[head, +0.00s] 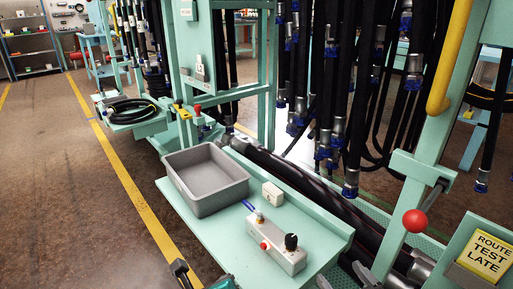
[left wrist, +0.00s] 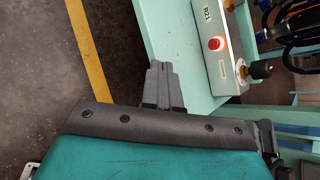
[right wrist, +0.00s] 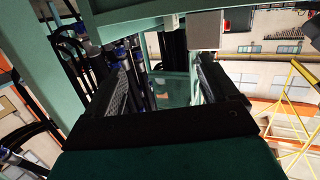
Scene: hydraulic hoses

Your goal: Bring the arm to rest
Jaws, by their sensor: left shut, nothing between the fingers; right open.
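My left gripper (head: 181,270) shows at the bottom edge of the head view, beside the front of the green bench shelf. In the left wrist view its two fingers (left wrist: 160,86) are together with nothing between them, close to the shelf edge. My right gripper (head: 345,279) is at the bottom of the head view, right of the shelf corner and partly cut off. In the right wrist view its fingers (right wrist: 163,88) stand wide apart, with no object held between them. Hoses and green frame parts show beyond them.
The green shelf (head: 215,240) carries a grey bin (head: 206,180), a small beige box (head: 273,193) and a control box (head: 275,248) with a red button. Black hoses (head: 335,70) hang behind. A red ball lever (head: 415,220) and a yellow sign (head: 486,255) stand right. Floor is clear left.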

